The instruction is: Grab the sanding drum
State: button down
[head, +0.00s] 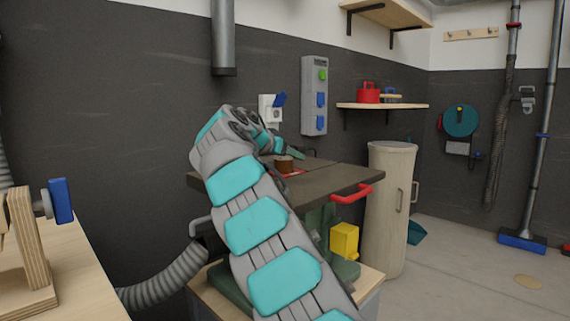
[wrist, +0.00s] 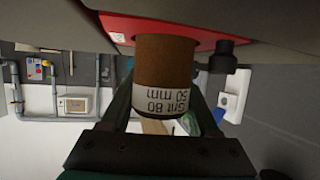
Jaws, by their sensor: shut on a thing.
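The sanding drum (wrist: 165,65) is a brown upright-looking cylinder in the wrist view, with a white band printed "80" and "50 mm" at its near end. It sits at the red insert (wrist: 115,27) of the machine table. My gripper (wrist: 165,90) has a dark finger on either side of the drum and is shut on it. In the head view the drum (head: 284,165) shows small and brown on the dark machine table (head: 335,180). My gripper (head: 290,156) is at it there, partly hidden by my arm.
A red handle (head: 351,193) sticks out from the table's front edge, with a yellow box (head: 344,240) below. A beige bin (head: 387,215) stands to the right. A wooden bench (head: 60,275) is at left. A grey pipe (head: 223,38) hangs above. Floor at right is mostly open.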

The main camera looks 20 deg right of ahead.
jog(key=shift+r, duration=0.15)
notch_tip(320, 180, up, 7)
jog(key=p, duration=0.1)
jog(key=shift+p, duration=0.35)
dwell(0.5)
jog(key=shift+a, duration=0.1)
